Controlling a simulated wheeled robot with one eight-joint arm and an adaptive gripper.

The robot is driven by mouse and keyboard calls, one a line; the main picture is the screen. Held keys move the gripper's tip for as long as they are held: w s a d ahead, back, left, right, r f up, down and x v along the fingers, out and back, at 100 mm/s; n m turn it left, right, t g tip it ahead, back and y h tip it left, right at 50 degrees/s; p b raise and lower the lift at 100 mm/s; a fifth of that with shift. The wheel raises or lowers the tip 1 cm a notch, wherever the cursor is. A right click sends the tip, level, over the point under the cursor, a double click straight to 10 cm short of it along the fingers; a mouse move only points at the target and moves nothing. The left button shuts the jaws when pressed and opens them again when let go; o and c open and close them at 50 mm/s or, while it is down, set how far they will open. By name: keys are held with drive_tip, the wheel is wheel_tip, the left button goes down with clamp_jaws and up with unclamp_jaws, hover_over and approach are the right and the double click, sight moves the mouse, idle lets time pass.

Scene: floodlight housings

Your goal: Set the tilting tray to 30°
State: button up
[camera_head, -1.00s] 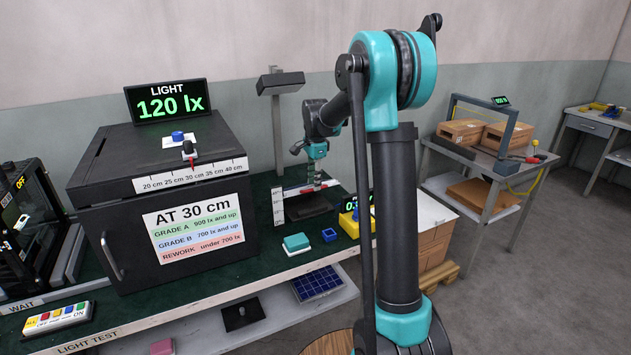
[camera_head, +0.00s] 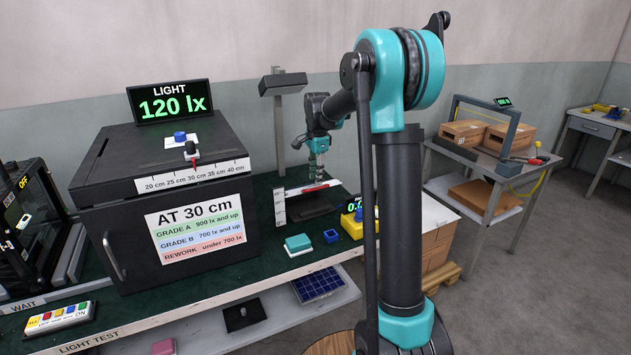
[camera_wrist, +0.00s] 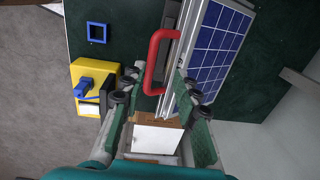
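The tilting tray (camera_head: 316,202) stands on the bench beside a white upright scale (camera_head: 279,206). A red handle (camera_head: 315,188) is at its raised edge. In the wrist view the red handle (camera_wrist: 155,62) is a bracket on a silver edge, next to a blue solar panel (camera_wrist: 217,50). My gripper (camera_head: 318,178) is over the handle. In the wrist view my gripper (camera_wrist: 157,88) has its fingers spread, with the near end of the handle between or just beyond the tips; contact cannot be told. The tray's angle cannot be read.
A lamp on a post (camera_head: 279,110) stands behind the tray. A yellow box (camera_head: 351,226) with a green readout, partly hidden by my arm, is at right. A blue square frame (camera_head: 330,236) and a teal block (camera_head: 298,243) lie in front. A black light box (camera_head: 160,230) stands left.

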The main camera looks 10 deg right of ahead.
wheel_tip(320, 180, up, 10)
drive_tip(key=shift+s+f, duration=0.15)
drive_tip(key=shift+s, duration=0.1)
drive_tip(key=s+d+f+n+t, duration=0.1)
drive_tip(key=s+f+n, duration=0.4)
drive_tip(key=s, duration=0.6)
drive_tip(key=s+d+f+n+t, duration=0.1)
drive_tip(key=s+d+f+n, duration=0.2)
drive_tip(key=s+f, duration=0.6)
drive_tip(key=s+d+f+n+t, duration=0.1)
drive_tip(key=s+f+n, duration=0.5)
drive_tip(key=s, duration=0.8)
drive_tip(key=shift+d+f+n+t, duration=0.3)
drive_tip(key=shift+d+f, duration=0.1)
drive_tip(key=shift+f, duration=0.4)
